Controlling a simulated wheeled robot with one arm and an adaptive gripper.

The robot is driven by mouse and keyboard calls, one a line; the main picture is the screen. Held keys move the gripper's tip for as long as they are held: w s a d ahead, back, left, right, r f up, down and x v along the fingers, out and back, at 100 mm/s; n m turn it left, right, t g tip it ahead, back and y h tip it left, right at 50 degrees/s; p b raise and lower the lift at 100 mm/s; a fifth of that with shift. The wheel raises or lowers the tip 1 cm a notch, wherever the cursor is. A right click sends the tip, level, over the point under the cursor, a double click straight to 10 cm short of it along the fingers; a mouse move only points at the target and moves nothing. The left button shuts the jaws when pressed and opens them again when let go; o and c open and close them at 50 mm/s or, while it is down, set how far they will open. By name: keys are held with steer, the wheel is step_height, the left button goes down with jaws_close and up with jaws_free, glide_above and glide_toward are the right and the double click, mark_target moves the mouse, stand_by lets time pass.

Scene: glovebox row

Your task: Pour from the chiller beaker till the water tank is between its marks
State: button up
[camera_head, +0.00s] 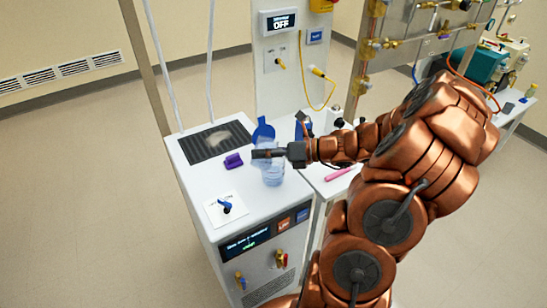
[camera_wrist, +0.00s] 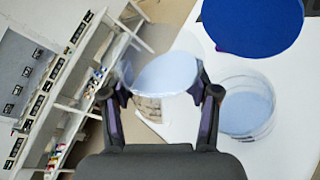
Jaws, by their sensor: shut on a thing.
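My gripper (camera_head: 265,153) is over the right part of the chiller's white top (camera_head: 207,187). In the wrist view its two fingers (camera_wrist: 160,98) are closed on a clear beaker (camera_wrist: 166,76) with pale blue liquid in it. I cannot tell exactly how far the beaker is tilted. Beside it, to the right in that view and apart from the fingers, is a round clear container (camera_wrist: 246,108) with pale blue liquid, apparently the water tank. Its marks cannot be read. In the head view pale blue clear ware (camera_head: 272,174) shows below my gripper; beaker and tank are hard to separate there.
A round blue lid (camera_head: 263,132) stands up behind the gripper; a blue disc (camera_wrist: 252,20) shows close in the wrist view. A purple object (camera_head: 233,161), a dark grille (camera_head: 216,140) and a blue-handled valve (camera_head: 225,206) are on the chiller top. A pink pen-like object (camera_head: 340,173) lies at right.

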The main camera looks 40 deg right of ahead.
steer(key=shift+d+r+m+y+p, duration=0.15)
steer(key=shift+r+m+y+p, duration=0.25)
steer(key=shift+m+y+p, duration=0.15)
stand_by(1.5)
steer(key=shift+f+m+y, duration=0.25)
steer(key=shift+f+m, duration=0.1)
steer(key=shift+m, duration=0.4)
stand_by(1.5)
steer(key=shift+r+m+t+y, duration=0.3)
steer(key=shift+r+m, duration=0.1)
steer(key=shift+m, duration=0.3)
stand_by(2.0)
steer(key=shift+f+m, duration=0.15)
steer(key=shift+m, duration=0.15)
stand_by(0.7)
